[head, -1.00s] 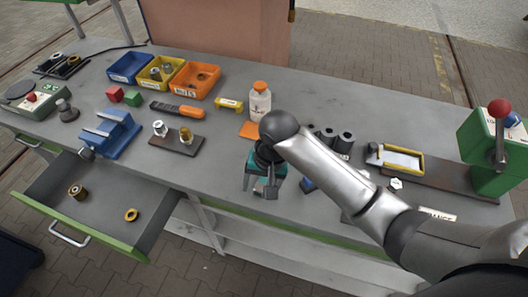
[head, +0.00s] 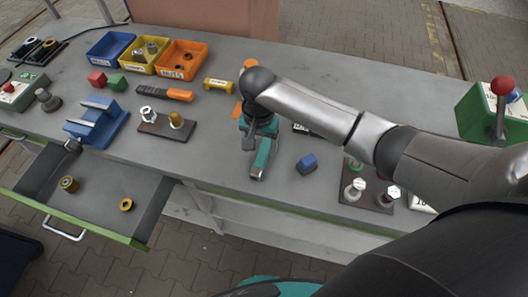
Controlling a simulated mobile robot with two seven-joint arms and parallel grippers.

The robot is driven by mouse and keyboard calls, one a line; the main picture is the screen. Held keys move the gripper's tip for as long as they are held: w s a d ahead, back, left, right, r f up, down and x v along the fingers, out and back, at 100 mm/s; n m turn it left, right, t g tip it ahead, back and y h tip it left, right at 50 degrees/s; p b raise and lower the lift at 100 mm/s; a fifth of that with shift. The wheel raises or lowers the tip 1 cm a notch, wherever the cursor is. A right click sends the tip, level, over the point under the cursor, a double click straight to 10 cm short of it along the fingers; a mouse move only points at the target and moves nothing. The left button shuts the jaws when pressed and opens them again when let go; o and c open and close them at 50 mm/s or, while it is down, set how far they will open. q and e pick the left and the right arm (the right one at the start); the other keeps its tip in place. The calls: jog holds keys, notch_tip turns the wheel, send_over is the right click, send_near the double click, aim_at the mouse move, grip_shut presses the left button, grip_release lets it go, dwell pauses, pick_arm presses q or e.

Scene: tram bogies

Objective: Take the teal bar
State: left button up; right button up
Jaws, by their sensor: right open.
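The teal bar (head: 263,156) lies on the grey bench near its front edge, pointing roughly toward me. Its far part is hidden by my right gripper. My right gripper (head: 258,137) points down over the far part of the bar. It is open, and one grey finger shows just left of the bar. The other finger is hard to make out, and I cannot tell whether the fingers touch the bar. My left gripper is not in view.
A blue block (head: 307,163) lies right of the bar. A dark board (head: 155,124) with fittings lies to its left, with a blue holder (head: 93,124) farther left. An open drawer (head: 95,205) juts out at front left. Bare bench surrounds the bar's near end.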

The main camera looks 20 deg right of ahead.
aim_at(259, 162)
jog(key=f, duration=0.5)
jog(key=shift+s+a+f+b, duration=0.15)
jog(key=shift+s+f+b, duration=0.2)
grip_shut()
dwell(0.3)
jog(key=shift+r, duration=0.1)
